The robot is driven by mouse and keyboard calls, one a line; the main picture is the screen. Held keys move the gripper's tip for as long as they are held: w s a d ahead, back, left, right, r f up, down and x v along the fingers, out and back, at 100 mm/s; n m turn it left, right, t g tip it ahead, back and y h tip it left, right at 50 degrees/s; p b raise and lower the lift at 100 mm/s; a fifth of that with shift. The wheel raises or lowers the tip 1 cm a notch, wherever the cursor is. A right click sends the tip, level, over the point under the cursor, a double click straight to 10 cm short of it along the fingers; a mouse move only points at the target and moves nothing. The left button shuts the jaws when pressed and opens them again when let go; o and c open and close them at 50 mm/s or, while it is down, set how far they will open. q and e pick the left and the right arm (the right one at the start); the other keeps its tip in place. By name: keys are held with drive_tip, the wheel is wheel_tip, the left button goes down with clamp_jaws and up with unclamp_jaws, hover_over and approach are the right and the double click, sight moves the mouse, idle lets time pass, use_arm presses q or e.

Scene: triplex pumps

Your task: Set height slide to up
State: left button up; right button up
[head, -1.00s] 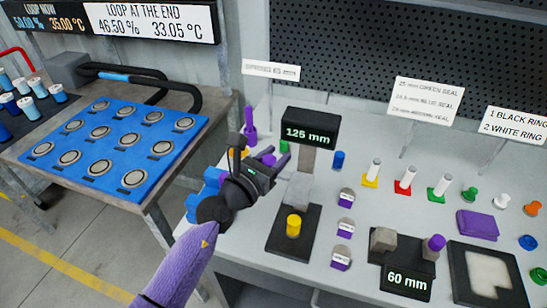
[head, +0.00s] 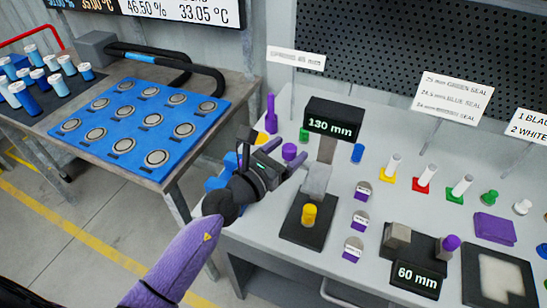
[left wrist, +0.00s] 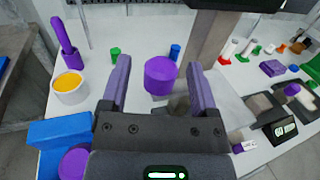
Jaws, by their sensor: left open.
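The height gauge has a dark base (head: 296,232) with a yellow knob (head: 309,214), a grey sliding block (head: 316,180) on an upright column, and a black display (head: 333,120) reading 130 mm. My left gripper (head: 272,157) is open, just left of the column. In the left wrist view a purple knob (left wrist: 160,76) sits between the spread fingers of the left gripper (left wrist: 160,66), with visible gaps to both; the head view also shows a purple knob (head: 289,151) near the fingertips. What the knob is fixed to is partly hidden. My right gripper is not in view.
A second gauge shows 60 mm (head: 417,276) at right, beside a black tray (head: 484,250). Small labelled discs (head: 360,217) stand right of the height gauge. A blue block (left wrist: 60,133) and white cup (left wrist: 70,92) lie close left of my gripper.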

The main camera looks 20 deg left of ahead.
use_arm(q)
drive_tip(key=v, duration=0.6)
drive_tip(key=shift+s, duration=0.15)
drive_tip(key=shift+s+a, duration=0.15)
drive_tip(key=shift+s, duration=0.25)
